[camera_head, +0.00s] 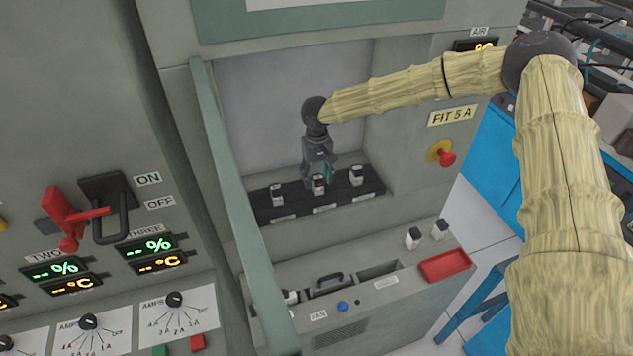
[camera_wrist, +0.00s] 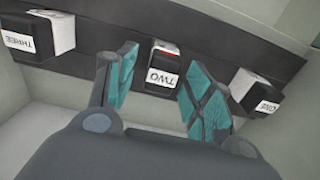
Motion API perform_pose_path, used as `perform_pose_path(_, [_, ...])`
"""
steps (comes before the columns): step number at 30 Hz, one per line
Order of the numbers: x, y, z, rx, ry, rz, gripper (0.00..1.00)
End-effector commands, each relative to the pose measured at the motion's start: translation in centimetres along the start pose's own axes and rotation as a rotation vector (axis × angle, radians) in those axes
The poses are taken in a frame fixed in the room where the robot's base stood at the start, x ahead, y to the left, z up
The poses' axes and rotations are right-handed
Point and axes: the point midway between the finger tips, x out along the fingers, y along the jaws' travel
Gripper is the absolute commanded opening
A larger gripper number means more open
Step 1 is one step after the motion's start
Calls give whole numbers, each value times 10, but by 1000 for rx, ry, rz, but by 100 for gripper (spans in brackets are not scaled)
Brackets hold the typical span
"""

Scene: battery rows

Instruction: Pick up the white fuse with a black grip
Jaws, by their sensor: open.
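My gripper (camera_head: 319,170) points down over the black rack, in front of the middle fuse (camera_head: 319,185), which looks dark with some red. In the wrist view the open teal fingers (camera_wrist: 158,75) stand on either side of the middle fuse (camera_wrist: 165,52) at label TWO, with nothing held. White-and-black fuses sit left (camera_head: 277,193) and right (camera_head: 356,175) of it on the rack. Their places read THREE and ONE in the wrist view. Two more white fuses with black parts stand on the lower ledge, one left (camera_head: 413,238) and one right (camera_head: 439,229).
The rack (camera_head: 262,208) lies in a recess of a grey cabinet, with a vertical frame edge (camera_head: 225,170) at its left. A red tray (camera_head: 445,266) and an open compartment with a black handle (camera_head: 325,284) are below. A red button (camera_head: 446,157) is at right.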

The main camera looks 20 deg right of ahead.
Motion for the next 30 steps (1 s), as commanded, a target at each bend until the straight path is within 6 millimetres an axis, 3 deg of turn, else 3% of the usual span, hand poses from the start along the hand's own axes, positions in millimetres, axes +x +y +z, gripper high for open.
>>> perform_pose_path(6, [16,1,-3,0,-3,0,52])
perform_pose_path(13, [20,1,-7,1,-6,0,52])
perform_pose_path(21, [19,1,-6,0,-6,0,3])
perform_pose_path(30, [19,1,-6,0,-6,0,2])
